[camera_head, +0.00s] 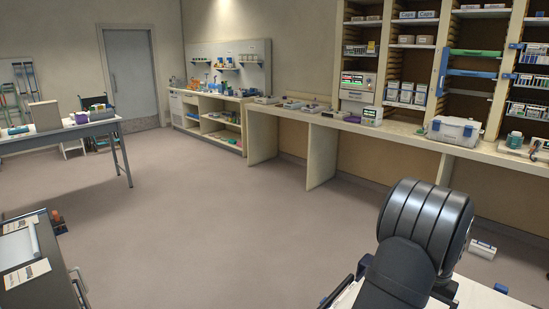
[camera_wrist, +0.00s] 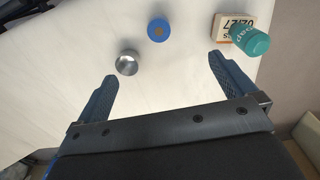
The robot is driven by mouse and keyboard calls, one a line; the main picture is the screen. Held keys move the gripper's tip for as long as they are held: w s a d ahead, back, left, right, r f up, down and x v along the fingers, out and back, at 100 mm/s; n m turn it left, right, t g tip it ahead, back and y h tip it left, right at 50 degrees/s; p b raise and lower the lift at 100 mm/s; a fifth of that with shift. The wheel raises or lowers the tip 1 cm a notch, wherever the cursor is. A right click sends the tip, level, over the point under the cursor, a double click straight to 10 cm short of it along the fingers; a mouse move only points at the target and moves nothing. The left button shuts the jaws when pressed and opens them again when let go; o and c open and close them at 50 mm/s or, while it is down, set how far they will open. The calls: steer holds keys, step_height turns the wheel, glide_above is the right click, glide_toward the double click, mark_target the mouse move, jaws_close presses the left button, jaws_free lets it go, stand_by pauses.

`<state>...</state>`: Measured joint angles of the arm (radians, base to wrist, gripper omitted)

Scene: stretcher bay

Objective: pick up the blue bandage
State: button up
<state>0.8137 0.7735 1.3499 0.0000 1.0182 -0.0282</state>
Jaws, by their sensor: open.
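In the head view, my dark arm covers the lower right and my gripper does not show.
In the wrist view, a round metal piece (camera_wrist: 127,63) sits close to the left fingertip. A teal container (camera_wrist: 250,40) and a white-and-orange box (camera_wrist: 232,27) stand near the right fingertip.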

steer(key=c, duration=0.7)
steer(key=shift+o, duration=0.2)
step_height(320, 180, down, 12)
steer(key=m, duration=0.3)
steer(key=m+h, duration=0.1)
steer(key=shift+a+f+m+t, duration=0.1)
steer(key=shift+f+m+t, duration=0.15)
steer(key=shift+m+t, duration=0.05)
steer(key=shift+s+f, duration=0.1)
steer(key=shift+f, duration=2.6)
